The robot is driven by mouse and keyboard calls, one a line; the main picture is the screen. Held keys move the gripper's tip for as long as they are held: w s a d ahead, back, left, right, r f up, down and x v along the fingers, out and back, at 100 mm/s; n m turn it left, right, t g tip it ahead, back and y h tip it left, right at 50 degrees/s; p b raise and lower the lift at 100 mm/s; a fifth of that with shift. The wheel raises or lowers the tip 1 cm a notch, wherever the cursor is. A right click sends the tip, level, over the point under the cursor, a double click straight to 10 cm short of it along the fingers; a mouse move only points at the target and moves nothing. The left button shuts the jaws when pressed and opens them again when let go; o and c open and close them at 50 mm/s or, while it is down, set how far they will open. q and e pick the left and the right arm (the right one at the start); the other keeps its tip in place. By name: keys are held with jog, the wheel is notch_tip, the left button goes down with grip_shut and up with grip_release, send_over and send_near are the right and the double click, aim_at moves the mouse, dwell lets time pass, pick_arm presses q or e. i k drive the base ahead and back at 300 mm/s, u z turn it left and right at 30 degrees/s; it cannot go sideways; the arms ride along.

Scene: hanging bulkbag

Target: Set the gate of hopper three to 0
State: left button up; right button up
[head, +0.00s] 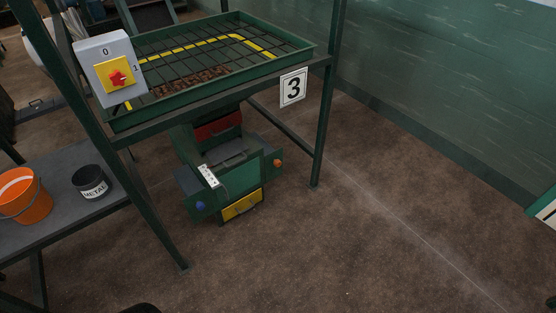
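Hopper three (215,95) is a green tray with a grid and yellow stripes, carried on a dark green frame. Its "3" sign (293,87) hangs at the front right corner. A grey switch box (92,51) is fixed at the frame's left post. It has a red rotary knob (117,79) on a yellow plate, with "0" above and "1" to the right. The knob is too small to tell which mark it points at. Neither of my grippers can be made out.
Below the hopper stands a green machine (235,170) with a yellow front panel, blue and orange knobs. At left, a shelf (60,205) holds an orange bucket (22,197) and a dark "METAL" tin (91,182). The brown floor (370,220) at front and right is clear.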

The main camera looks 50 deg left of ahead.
aim_at(217, 155)
jog(key=z, duration=0.05)
jog(key=i, duration=0.65)
jog(key=u, duration=0.75)
jog(key=i, duration=0.55)
jog(key=u, duration=0.45)
